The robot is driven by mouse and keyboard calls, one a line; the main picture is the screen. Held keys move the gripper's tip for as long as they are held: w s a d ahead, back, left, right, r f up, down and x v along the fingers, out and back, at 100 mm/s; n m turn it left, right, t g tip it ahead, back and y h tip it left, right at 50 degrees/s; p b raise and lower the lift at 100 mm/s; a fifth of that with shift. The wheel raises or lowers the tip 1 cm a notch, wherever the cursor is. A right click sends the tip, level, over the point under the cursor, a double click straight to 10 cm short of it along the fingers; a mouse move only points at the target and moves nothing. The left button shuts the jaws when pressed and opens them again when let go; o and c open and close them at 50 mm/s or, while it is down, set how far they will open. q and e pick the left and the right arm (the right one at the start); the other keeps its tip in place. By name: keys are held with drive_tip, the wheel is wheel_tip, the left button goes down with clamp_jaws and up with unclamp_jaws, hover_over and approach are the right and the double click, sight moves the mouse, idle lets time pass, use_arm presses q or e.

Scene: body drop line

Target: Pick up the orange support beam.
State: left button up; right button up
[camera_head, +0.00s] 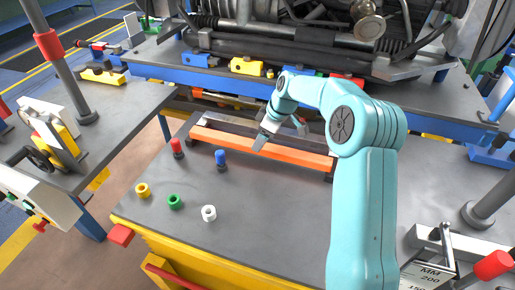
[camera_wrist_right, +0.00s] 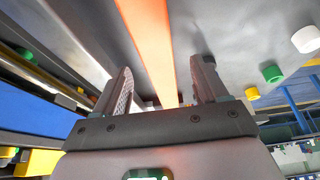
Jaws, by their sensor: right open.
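The orange support beam (camera_head: 232,143) is a long bar lying across the back of the grey bench top in the head view. My right arm reaches over it, and its right part shows beyond the wrist. My right gripper (camera_head: 277,133) is over the middle of the beam, jaws apart and empty. In the right wrist view the beam (camera_wrist_right: 150,45) runs lengthwise between the two open fingers of the right gripper (camera_wrist_right: 162,88). Whether the fingers touch the beam I cannot tell. My left gripper is not in view.
A red peg (camera_head: 177,147) and a blue peg (camera_head: 221,158) stand before the beam. Yellow (camera_head: 143,190), green (camera_head: 174,201) and white (camera_head: 209,212) rings sit nearer the front edge. A blue-edged bench (camera_head: 160,72) with machinery lies behind. The bench's front middle is clear.

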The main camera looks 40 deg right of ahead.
drive_tip(key=x, duration=0.3)
drive_tip(key=shift+w+d+f, duration=0.1)
drive_tip(key=shift+c, duration=0.9)
clamp_jaws()
